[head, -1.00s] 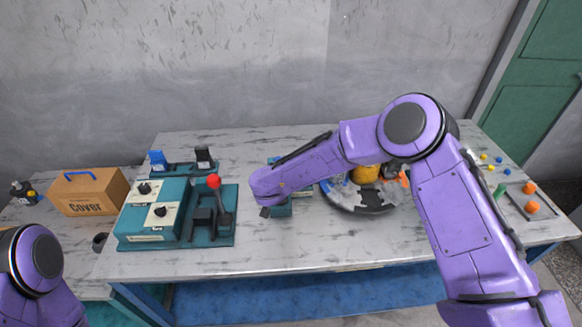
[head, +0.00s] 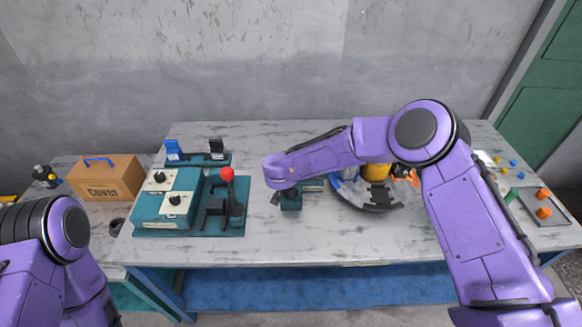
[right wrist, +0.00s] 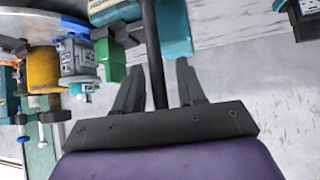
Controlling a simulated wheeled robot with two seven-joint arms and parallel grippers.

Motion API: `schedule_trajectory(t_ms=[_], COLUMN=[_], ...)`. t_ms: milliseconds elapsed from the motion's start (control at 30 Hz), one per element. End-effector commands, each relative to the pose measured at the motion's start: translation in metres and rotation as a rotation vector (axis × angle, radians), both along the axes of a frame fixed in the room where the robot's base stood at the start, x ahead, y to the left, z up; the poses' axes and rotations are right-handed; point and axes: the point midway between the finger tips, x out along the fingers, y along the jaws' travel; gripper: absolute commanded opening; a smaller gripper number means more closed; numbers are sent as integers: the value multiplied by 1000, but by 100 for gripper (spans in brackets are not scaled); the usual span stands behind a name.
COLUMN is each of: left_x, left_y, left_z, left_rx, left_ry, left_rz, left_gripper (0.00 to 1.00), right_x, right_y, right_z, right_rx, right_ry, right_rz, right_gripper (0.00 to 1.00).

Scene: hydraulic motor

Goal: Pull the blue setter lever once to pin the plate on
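A blue upright handle (head: 173,149) stands beside a black one on a teal base at the back left in the head view; I cannot tell if it is the setter lever. A small teal station (head: 291,203) sits mid-table, partly hidden by my right gripper (head: 279,197). In the right wrist view my right gripper (right wrist: 157,80) has its fingers apart, with a black rod (right wrist: 151,40) between them and visible gaps each side. The teal station's body (right wrist: 176,32) is just beyond. I cannot single out the plate. My left gripper is out of view.
A teal control box (head: 165,205) and red-knobbed lever (head: 227,173) stand left of my right gripper. A round holder (head: 372,207) with yellow and blue parts is to the right. A cardboard box (head: 106,178) is far left. The front table strip is clear.

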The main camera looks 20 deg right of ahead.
Motion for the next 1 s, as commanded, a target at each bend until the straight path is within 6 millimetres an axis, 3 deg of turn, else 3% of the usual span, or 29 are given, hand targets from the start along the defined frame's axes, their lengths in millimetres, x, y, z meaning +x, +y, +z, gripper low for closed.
schedule_trajectory(t_ms=[167,600,1000], left_x=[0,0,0], left_y=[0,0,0], left_z=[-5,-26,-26], left_rx=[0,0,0], left_ry=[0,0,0], left_rz=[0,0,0], left_gripper=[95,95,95], right_x=[-7,-66,-71], right_y=[4,31,32], right_z=[5,66,70], right_rx=[1,1,0], right_ry=[1,-1,0], right_rz=[2,0,0], right_gripper=[40,40,40])
